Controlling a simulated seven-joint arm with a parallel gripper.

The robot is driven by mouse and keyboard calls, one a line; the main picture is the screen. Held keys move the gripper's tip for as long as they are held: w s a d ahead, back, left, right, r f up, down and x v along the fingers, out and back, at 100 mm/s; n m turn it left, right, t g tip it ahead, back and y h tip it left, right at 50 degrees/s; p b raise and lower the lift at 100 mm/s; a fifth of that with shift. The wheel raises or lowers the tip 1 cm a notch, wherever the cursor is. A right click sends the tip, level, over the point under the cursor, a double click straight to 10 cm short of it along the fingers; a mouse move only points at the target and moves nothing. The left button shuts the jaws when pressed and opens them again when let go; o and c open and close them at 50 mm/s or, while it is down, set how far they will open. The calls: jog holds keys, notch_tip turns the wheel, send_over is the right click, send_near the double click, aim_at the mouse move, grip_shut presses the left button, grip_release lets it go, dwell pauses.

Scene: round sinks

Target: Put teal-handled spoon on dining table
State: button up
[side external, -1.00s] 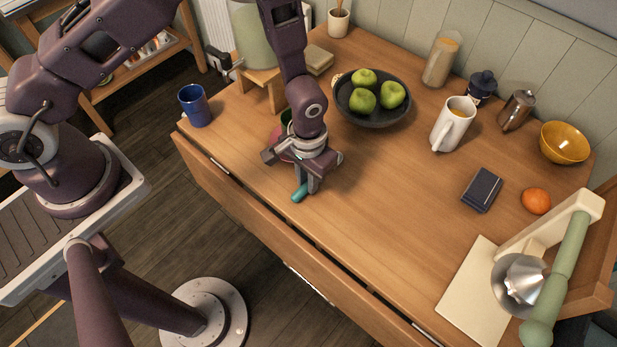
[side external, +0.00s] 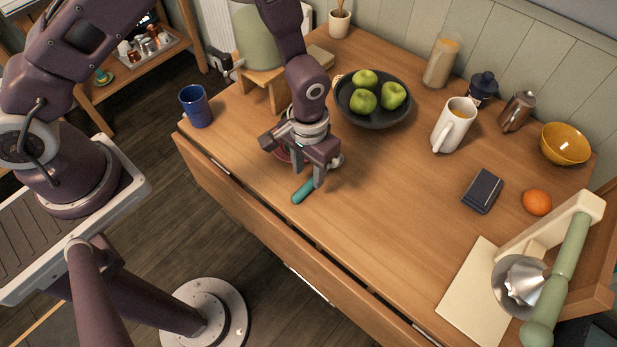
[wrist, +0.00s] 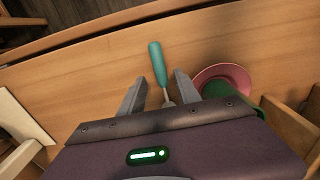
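The teal-handled spoon (wrist: 158,64) lies on the wooden dining table (side external: 385,210) near its front edge. Its teal handle also shows in the side view (side external: 303,191), and its metal neck runs back between my fingers in the wrist view. The bowl of the spoon is hidden under my gripper. My gripper (wrist: 160,92) is just above the table with its fingers apart, one on each side of the spoon's neck, with gaps visible. In the side view my gripper (side external: 306,177) points down over the spoon.
A pink saucer (wrist: 226,74) and a green cup (wrist: 217,90) are close beside one finger. A dark bowl of green apples (side external: 373,118) stands behind my gripper. A blue cup (side external: 196,106) is at the left edge.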

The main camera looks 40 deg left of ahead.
notch_tip(320, 180, up, 8)
notch_tip(320, 180, up, 7)
jog(key=t, duration=0.1)
send_over(308, 184)
jog(key=a, duration=0.2)
jog(key=s+a+r+t, duration=0.1)
jog(key=s+a+r, duration=0.15)
jog(key=r, duration=0.25)
jog(key=s+a+r+t, duration=0.1)
jog(key=a+r, duration=0.2)
jog(key=r, duration=0.3)
jog(key=s+a+r+t, duration=0.1)
jog(key=s+a+r, duration=0.1)
jog(key=s, duration=0.5)
jog(key=s+a+r+t, duration=0.1)
jog(key=s+a+r, duration=0.2)
jog(key=s+r, duration=0.2)
jog(key=shift+s+a+t, duration=0.3)
jog(key=shift+s+a, duration=0.05)
jog(key=shift+s, duration=0.65)
jog(key=shift+r, duration=0.1)
